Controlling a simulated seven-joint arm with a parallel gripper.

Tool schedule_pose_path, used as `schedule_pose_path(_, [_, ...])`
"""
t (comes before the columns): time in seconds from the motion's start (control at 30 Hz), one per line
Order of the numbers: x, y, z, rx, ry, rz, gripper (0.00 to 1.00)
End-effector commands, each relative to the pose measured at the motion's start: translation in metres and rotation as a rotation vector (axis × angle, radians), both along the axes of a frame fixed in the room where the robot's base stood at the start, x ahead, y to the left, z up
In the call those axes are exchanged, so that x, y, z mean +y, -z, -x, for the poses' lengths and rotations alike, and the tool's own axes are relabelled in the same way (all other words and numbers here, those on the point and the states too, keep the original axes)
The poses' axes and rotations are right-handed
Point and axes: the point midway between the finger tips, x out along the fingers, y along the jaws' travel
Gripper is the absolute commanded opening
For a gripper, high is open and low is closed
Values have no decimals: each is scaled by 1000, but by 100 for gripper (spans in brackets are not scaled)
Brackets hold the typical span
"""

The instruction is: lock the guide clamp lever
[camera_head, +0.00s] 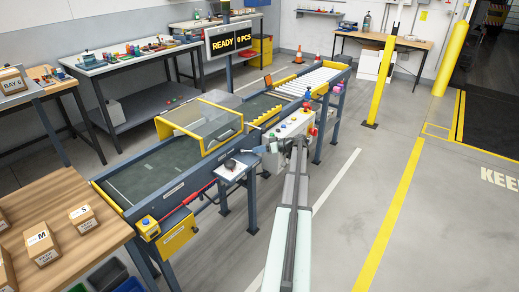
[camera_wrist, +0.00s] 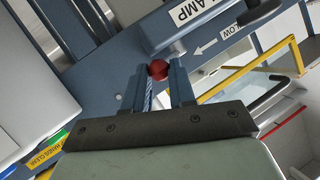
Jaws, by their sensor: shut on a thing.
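The guide clamp lever's red ball knob (camera_wrist: 158,69) shows between the fingertips of my gripper (camera_wrist: 157,82) in the wrist view. My gripper is shut on the knob. The blue-grey clamp housing (camera_wrist: 150,25) lies just beyond it, with a white label ending in "AMP" (camera_wrist: 198,8). The lever's arm is mostly hidden by the fingers, so its angle cannot be told. In the head view my gripper (camera_head: 264,148) is at the near side of the conveyor, and the knob cannot be made out there.
The conveyor (camera_head: 150,185) has a yellow-framed clear guard (camera_head: 204,121) over it. A control box (camera_head: 296,123) with coloured buttons stands close beside my wrist. A sign (camera_head: 230,40) reads "READY 8 PCS". The floor at right is open.

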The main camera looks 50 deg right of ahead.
Motion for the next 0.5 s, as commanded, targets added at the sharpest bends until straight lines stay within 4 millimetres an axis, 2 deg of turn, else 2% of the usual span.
schedule_pose_path(0.07, [6, 0, 3, 1, 32, -2, 0])
schedule_pose_path(0.47, [5, 1, 2, 1, 60, -2, 0])
schedule_pose_path(0.5, [5, 1, 2, 1, 60, -2, 29])
